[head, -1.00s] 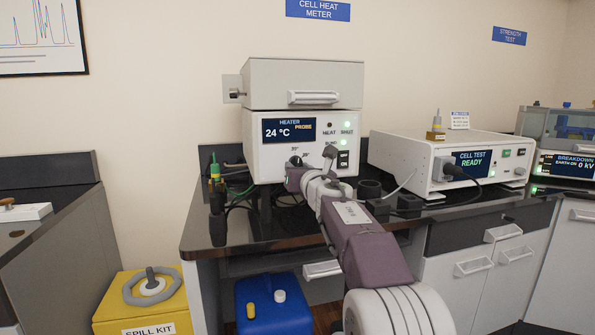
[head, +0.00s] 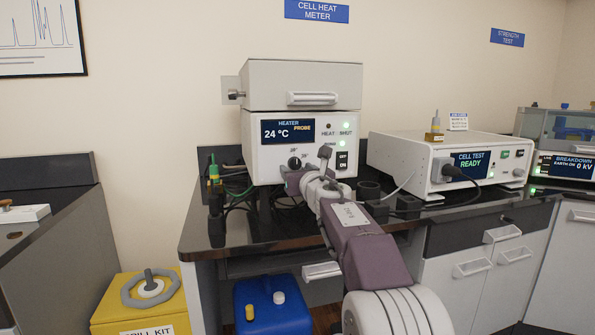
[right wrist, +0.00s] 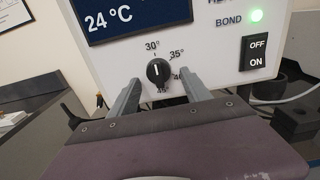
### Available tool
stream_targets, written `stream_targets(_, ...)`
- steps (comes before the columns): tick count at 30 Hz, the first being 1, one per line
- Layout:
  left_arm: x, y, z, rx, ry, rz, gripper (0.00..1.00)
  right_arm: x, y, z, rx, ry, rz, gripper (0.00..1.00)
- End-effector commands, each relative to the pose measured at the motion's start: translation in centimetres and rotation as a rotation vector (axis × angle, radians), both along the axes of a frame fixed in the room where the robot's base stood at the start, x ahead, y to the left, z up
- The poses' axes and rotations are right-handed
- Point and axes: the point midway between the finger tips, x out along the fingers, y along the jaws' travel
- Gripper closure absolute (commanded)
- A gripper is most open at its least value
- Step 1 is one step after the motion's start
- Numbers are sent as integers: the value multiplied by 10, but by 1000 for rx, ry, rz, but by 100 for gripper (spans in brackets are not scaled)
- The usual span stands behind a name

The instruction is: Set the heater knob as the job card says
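The heater (head: 268,165) is a white box whose display reads 24 °C, with PROBE beside it. Its black knob (right wrist: 158,72) shows close in the right wrist view, its white mark pointing up toward 30°. In the head view, the knob (head: 295,162) shows just above the gripper. My left gripper is out of view.
The OFF/ON switch (right wrist: 256,52) is right of the knob. The cell test unit (head: 425,160), reading READY, stands to the right with cables in front. A blue can (head: 272,310) and a yellow spill kit (head: 140,305) are below the dark bench (head: 195,228).

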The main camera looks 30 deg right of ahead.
Motion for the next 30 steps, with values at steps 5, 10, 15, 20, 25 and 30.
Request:
stream_targets(5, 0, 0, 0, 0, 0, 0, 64, 0, 0, 1, 1, -2, 0, 45)
stream_targets(10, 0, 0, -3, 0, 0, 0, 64, -7, 2, 0, 0, -3, -1, 45)
stream_targets(15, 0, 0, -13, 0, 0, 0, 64, -42, 9, 0, -1, -5, -3, 45)
stream_targets(20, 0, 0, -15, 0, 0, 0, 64, -73, 17, 1, 0, -3, -2, 45)
stream_targets(25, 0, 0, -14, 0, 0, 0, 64, -88, 21, 1, 1, -1, -1, 45)
stream_targets(30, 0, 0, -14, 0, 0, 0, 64, -89, 21, 1, 1, -1, 0, 45)
